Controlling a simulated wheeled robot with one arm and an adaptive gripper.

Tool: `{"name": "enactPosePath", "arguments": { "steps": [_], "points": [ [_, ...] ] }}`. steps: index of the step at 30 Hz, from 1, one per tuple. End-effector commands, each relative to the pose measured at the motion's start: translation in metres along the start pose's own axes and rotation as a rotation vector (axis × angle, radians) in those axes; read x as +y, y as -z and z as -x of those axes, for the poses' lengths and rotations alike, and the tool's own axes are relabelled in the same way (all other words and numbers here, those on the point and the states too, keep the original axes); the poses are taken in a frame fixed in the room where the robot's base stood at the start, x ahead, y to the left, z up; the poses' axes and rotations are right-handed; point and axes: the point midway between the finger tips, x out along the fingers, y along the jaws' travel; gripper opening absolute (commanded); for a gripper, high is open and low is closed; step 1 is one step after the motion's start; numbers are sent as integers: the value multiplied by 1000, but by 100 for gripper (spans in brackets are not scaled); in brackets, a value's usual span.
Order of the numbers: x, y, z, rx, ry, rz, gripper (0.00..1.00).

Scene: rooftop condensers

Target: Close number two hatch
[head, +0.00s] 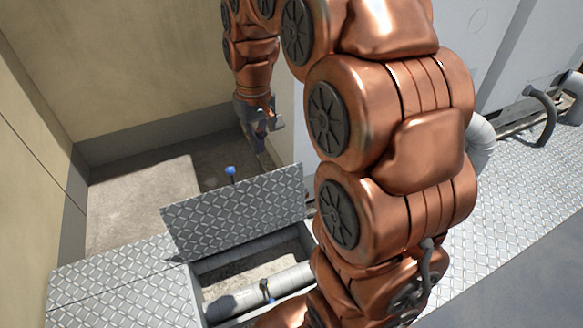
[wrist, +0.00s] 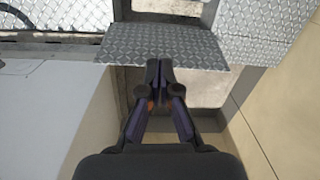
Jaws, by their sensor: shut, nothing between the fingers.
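A hatch lid (head: 240,213) of diamond tread plate stands raised and tilted at the far edge of its opening in the head view. The opening (head: 205,262) is uncovered, with a pipe inside. No number shows on the lid. A blue knob (head: 230,170) on a short dark stem shows at the lid's upper edge. My gripper (head: 262,155) is shut and empty, pointing down beyond the lid, to the right of the knob. In the wrist view my gripper (wrist: 160,68) has its fingertips at the near edge of the lid (wrist: 165,45); contact cannot be told.
A grey pipe (head: 285,282) with a blue-marked fitting (head: 266,290) runs through the opening. Tread plate walkway (head: 110,283) lies left of it. A beige wall (head: 130,65) stands behind a bare concrete floor (head: 140,195). White cabinets and pipework stand at the right.

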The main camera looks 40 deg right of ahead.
Motion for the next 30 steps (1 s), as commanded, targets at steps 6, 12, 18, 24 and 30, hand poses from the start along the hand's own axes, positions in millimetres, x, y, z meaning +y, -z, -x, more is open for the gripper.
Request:
{"name": "enactPosePath", "arguments": {
  "steps": [6, 12, 18, 24, 30],
  "points": [
    [36, 55, -43, 35, -1, -26, 0],
    [72, 99, -80, 62, -4, -51, 0],
    [113, 138, -119, 92, -12, -79, 0],
    [157, 171, -160, 121, -25, -108, 0],
    [191, 190, -188, 140, -38, -128, 0]
  ]
}}
